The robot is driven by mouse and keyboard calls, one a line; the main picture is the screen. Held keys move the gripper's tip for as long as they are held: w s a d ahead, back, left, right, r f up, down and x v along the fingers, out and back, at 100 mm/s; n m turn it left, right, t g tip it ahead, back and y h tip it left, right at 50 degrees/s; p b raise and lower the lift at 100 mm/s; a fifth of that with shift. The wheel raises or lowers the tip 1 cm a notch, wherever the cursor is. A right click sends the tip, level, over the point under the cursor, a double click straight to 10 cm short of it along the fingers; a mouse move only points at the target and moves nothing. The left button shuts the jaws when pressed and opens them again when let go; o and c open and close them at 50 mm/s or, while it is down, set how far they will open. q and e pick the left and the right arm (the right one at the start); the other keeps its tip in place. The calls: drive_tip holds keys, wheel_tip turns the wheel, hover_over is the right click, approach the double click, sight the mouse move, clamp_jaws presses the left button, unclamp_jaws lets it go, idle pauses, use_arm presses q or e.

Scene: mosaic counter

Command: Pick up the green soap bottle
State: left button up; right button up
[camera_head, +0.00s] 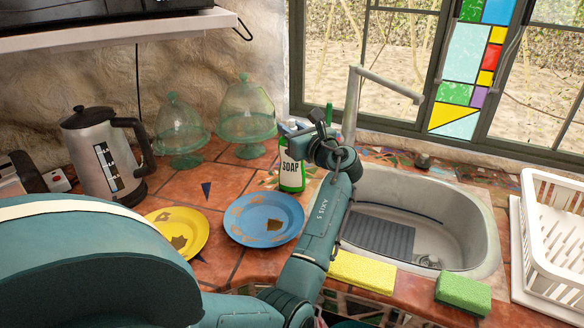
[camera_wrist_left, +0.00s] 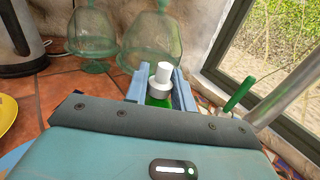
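The green soap bottle (camera_head: 292,172), with a white label reading SOAP, stands upright on the tiled counter between the blue plate and the sink. My left gripper (camera_head: 297,128) is at its top, reaching over it from the right in the head view. In the left wrist view the bottle's white cap and green body (camera_wrist_left: 160,88) show between the two blue fingers of the left gripper (camera_wrist_left: 160,92). The fingers are apart, one on each side of the bottle; whether they touch it is unclear. My right gripper is not in view.
A blue plate (camera_head: 263,219) and a yellow plate (camera_head: 178,233) lie left of the bottle. Glass domes (camera_head: 247,112) and a kettle (camera_head: 103,155) stand behind. The sink (camera_head: 455,222), a yellow sponge (camera_head: 362,272), a green sponge (camera_head: 463,294) and a white rack (camera_head: 552,235) are right.

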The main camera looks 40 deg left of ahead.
use_arm(q)
clamp_jaws()
drive_tip(key=shift+r, duration=0.2)
